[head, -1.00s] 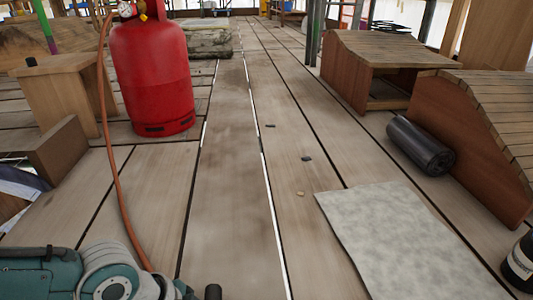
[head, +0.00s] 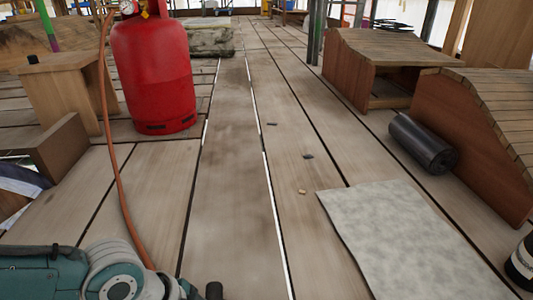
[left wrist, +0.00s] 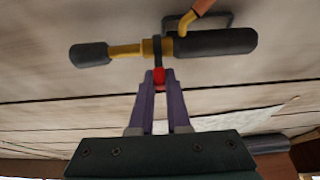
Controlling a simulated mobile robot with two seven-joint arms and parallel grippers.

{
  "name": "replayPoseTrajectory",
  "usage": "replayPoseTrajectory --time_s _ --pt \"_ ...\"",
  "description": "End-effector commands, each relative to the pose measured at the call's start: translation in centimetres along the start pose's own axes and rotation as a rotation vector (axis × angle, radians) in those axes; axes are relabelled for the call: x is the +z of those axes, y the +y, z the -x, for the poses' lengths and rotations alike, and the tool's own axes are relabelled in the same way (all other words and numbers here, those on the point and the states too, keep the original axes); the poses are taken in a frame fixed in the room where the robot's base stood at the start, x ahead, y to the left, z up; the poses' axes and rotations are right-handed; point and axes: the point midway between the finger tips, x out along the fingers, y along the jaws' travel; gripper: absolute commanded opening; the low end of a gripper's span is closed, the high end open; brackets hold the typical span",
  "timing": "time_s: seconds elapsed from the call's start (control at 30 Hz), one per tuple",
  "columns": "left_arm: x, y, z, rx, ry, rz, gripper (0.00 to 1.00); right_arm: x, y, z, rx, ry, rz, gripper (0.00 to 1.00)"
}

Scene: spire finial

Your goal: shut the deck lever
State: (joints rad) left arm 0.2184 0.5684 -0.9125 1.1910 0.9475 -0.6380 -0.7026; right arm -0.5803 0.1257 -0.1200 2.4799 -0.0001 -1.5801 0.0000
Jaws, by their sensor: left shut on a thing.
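In the left wrist view a torch lies across the upper part of the picture. It has a dark tip (left wrist: 89,54), a brass tube (left wrist: 127,50) and a black handle (left wrist: 215,42). A small red lever (left wrist: 159,77) shows just below the dark collar between tube and handle. My left gripper (left wrist: 159,82) has its two purple fingers shut on this red lever. The fingertips hide part of it, and I cannot tell its exact angle. My right gripper is in neither view.
A red gas cylinder (head: 152,75) stands on the planks at the left, with an orange hose (head: 118,175) running down from it. A grey sheet (head: 415,240), a black roll (head: 422,142) and wooden roof forms (head: 480,140) are at the right.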

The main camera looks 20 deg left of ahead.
Motion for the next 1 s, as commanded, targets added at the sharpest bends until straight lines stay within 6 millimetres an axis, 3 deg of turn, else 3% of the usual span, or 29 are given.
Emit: replayPoseTrajectory --time_s 0.27,0.47,0.73,1.0 --pt "-0.1 0.0 0.0 0.0 -0.008 0.0 0.0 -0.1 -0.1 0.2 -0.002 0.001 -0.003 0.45" --pt "-1.1 0.1 -0.3 0.003 -0.154 -0.002 0.0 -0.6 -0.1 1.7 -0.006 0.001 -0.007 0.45" --pt "-1.5 0.0 -2.0 0.001 -0.415 0.0 0.0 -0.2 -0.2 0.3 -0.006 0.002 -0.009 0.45" --pt "-1.5 0.0 -1.8 -0.001 -0.472 0.0 0.0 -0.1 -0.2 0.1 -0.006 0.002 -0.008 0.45"
